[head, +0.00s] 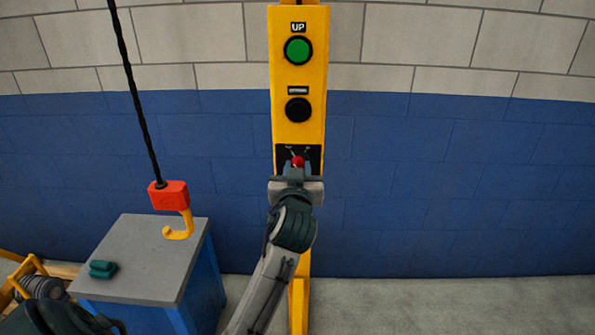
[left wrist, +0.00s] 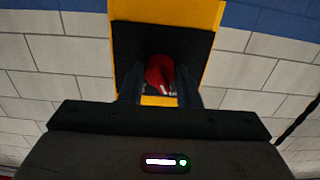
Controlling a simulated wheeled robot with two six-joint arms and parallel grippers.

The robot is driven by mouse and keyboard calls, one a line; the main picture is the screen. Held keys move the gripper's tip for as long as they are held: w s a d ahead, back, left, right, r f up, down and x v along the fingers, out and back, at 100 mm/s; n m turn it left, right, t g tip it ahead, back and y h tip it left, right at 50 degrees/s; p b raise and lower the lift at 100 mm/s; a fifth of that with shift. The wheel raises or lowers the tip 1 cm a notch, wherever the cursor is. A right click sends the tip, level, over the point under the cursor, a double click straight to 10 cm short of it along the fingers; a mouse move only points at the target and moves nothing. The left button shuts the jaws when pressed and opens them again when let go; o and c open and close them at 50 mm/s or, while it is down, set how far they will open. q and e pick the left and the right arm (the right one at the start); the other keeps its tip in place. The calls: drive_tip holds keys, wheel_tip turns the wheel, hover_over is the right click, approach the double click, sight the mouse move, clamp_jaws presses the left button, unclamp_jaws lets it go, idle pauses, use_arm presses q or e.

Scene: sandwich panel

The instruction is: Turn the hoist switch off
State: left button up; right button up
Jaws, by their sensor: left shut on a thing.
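The hoist switch is a red knob (head: 298,161) on a black plate low on the yellow control panel (head: 284,125). My left gripper (head: 297,172) is at the knob, its fingers on either side of it. In the left wrist view the red knob (left wrist: 160,72) sits between the two dark fingers (left wrist: 160,88), shut on it. Small marks on the plate above the knob are too small to read. The gripper hides the plate's lower part. My right gripper cannot be made out.
Above the switch are a green UP button (head: 298,50) and a black button (head: 298,109). At left, a red hook block (head: 168,196) hangs on a black cable over a grey-topped blue stand (head: 150,262) bearing a small green object (head: 102,269). Floor at right is clear.

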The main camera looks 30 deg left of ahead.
use_arm(q)
drive_tip(key=o, duration=1)
drive_tip(key=p+v, duration=0.1)
drive_tip(key=v, duration=1)
drive_tip(key=shift+a, duration=0.15)
